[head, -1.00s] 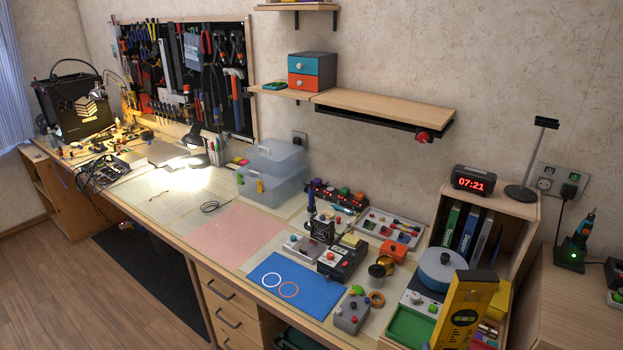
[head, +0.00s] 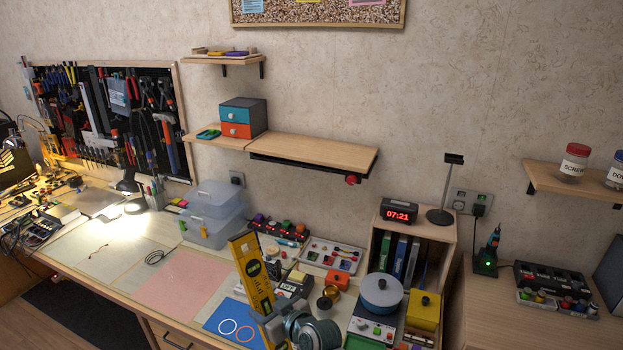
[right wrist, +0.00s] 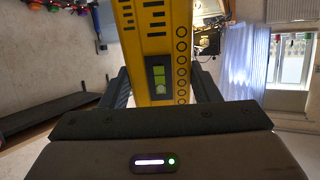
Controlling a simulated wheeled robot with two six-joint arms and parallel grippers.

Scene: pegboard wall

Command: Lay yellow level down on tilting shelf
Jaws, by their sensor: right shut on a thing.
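The yellow level (head: 252,280) stands tilted above the workbench in the head view, its top leaning left. My right gripper (head: 275,318) is shut on its lower part. In the right wrist view the level (right wrist: 153,40) runs up between the two dark fingers of my gripper (right wrist: 160,90), with a green vial showing. The tilting shelf (head: 312,150) is a wooden board on the wall with a dark frame below it and a red knob (head: 352,180) at its right end. Its top looks bare. The level is below and left of it. My left gripper is not in view.
A blue and orange drawer box (head: 243,117) stands on the small shelf left of the tilting shelf. A corkboard (head: 318,12) hangs above. Clear plastic boxes (head: 210,213), small devices and a black clock (head: 400,211) stand below. The wall above the tilting shelf is free.

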